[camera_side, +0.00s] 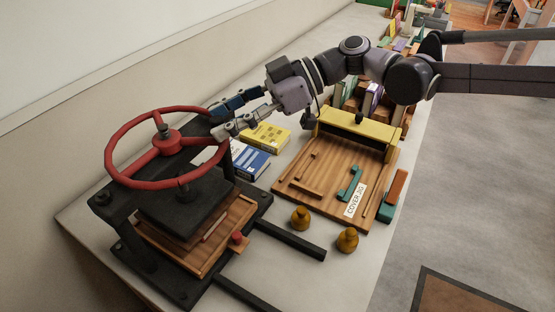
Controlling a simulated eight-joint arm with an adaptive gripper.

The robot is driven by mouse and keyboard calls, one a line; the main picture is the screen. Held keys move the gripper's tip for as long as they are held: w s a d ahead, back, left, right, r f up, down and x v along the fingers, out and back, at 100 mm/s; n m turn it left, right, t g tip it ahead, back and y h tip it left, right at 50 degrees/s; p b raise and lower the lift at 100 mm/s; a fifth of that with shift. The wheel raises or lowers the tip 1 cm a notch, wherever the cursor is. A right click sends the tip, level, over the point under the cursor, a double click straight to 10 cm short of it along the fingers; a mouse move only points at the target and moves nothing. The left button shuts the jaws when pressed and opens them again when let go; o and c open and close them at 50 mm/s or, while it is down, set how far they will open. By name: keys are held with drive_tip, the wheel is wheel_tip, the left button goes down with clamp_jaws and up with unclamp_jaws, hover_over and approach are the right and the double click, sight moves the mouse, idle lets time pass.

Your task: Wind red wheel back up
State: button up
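The red wheel (120,178) lies flat on top of a black press (138,254) at the left of the table. My gripper (212,126) is at the right side of the wheel's rim, with its fingers pointing left. One finger is on the far side and one on the near side, with a gap between them at the rim. Whether the fingers touch the rim is too small to tell. Under the press's dark plate (172,218) is a wooden tray (212,262) with a small red knob (237,238) at its edge.
Yellow (266,138) and blue (250,161) books lie behind the press. A wooden cover jig (318,172) stands right, with two brass knobs (300,218) (347,240) in front. Two black rails (290,240) extend from the press. A wall (60,130) is close behind the wheel.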

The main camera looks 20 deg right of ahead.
drive_tip(key=v, duration=0.8)
drive_tip(key=shift+d, duration=0.3)
drive_tip(key=shift+r, duration=0.1)
